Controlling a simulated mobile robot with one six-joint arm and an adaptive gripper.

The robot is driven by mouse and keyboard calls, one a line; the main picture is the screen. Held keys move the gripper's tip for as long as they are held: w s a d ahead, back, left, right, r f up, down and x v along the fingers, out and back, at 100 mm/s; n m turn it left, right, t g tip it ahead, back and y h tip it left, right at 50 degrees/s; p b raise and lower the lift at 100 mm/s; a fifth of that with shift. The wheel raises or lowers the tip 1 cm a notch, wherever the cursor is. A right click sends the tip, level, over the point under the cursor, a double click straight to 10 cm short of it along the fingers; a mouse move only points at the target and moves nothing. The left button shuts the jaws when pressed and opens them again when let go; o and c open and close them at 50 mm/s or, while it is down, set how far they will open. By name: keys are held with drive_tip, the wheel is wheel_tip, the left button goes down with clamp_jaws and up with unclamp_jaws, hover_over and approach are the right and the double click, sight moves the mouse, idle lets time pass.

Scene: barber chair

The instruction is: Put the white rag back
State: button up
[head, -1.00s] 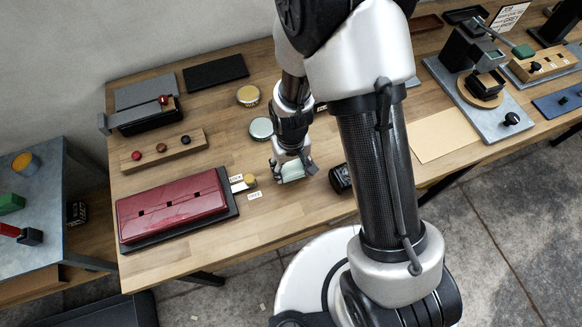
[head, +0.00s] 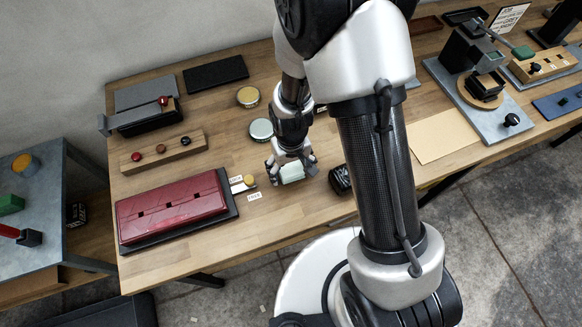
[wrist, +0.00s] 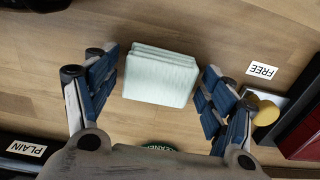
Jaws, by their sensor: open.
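The white rag (wrist: 160,78) is a folded, pale greenish-white pad of several layers. In the wrist view it lies over the wooden table between the two fingers, with bare wood showing on both sides of it. My gripper (wrist: 156,70) is open, with a blue-padded finger apart from the rag on each side. In the head view my gripper (head: 291,170) points down over the table and the rag (head: 291,174) shows between its fingertips. I cannot tell exactly how high the fingertips are above the wood.
A red case (head: 172,208) on a dark base lies left of the gripper, near a yellow-topped knob (head: 250,180) and a FREE label (head: 254,196). A pale-lidded tin (head: 261,129) and yellow-lidded tin (head: 248,96) stand behind. A black item (head: 341,179) is close on the right.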

wheel_tip(320, 180, up, 12)
drive_tip(key=p, duration=0.4)
wheel_tip(320, 180, up, 10)
drive_tip(key=m+t, duration=0.1)
hover_over(291, 169)
drive_tip(key=d, duration=0.3)
drive_tip(key=s+d+r+m+t, duration=0.1)
drive_tip(key=s+d+r, duration=0.3)
drive_tip(key=s+r, duration=0.3)
drive_tip(key=s+d+r+m+t, duration=0.1)
drive_tip(key=s+d+r+t, duration=0.1)
drive_tip(key=s+d+r, duration=0.2)
wheel_tip(291, 169, up, 4)
drive_tip(key=s, duration=0.2)
drive_tip(key=shift+s+f+t, duration=0.25)
drive_tip(key=shift+s+t, duration=0.05)
drive_tip(key=shift+s, duration=0.05)
wheel_tip(291, 169, down, 2)
drive_tip(key=shift+f+b, duration=0.1)
drive_tip(key=shift+b, duration=1.1)
